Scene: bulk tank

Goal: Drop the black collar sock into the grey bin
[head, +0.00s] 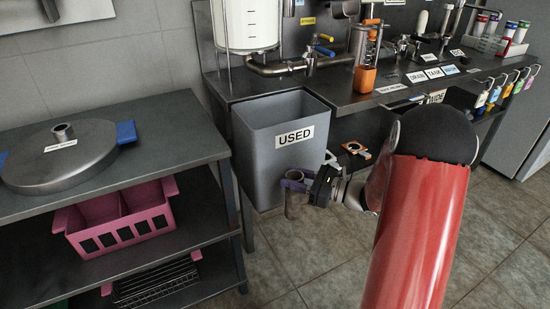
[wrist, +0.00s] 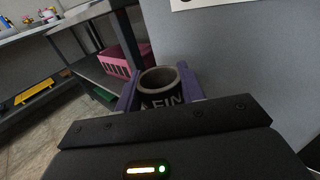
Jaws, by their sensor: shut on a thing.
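My gripper (head: 297,184) has purple fingers and is shut on the black collar sock (head: 292,206). The sock is a short dark tube with a pale rim and hangs upright below the fingers. In the wrist view the sock (wrist: 161,84) sits between the fingers, with part of a white label showing. The grey bin (head: 262,165) has an open top and a white USED label. In the head view my gripper and the sock overlap its lower right part, below the rim. In the wrist view the bin's grey wall (wrist: 235,50) fills the right side. The bin's floor is hidden.
A steel bench (head: 345,95) with pipework and bottles stands behind and over the right of the bin. A dark shelf unit (head: 170,115) at the left bears a round metal lid (head: 45,165) and a pink crate (head: 120,228). Tiled floor in front is clear.

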